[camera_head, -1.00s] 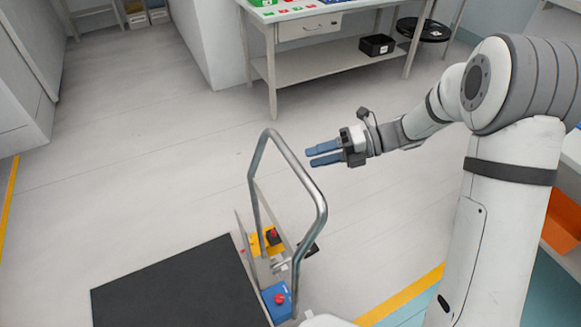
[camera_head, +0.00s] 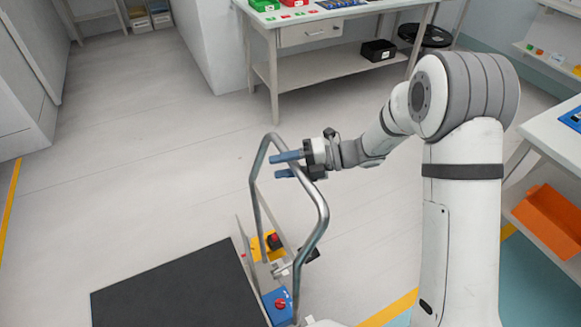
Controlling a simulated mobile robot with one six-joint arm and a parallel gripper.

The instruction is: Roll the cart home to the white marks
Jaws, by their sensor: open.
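The cart shows at the lower left, with a flat black deck (camera_head: 175,290) and an upright grey metal push handle (camera_head: 318,205) at its right end. Beside the handle's foot are a yellow box (camera_head: 268,246) and a blue box (camera_head: 277,304), each with a red knob. My gripper (camera_head: 282,164), with two blue fingers, is open at the upper part of the handle and points left. The fingers overlap the top bar in the picture; I cannot tell whether the bar lies between them. No white marks show.
A workbench (camera_head: 330,62) with a black bin (camera_head: 378,50) on its lower shelf stands at the back. Another table (camera_head: 545,130) with an orange bin (camera_head: 553,218) is at the right. Grey cabinets (camera_head: 25,80) line the left. The floor (camera_head: 140,165) between is clear.

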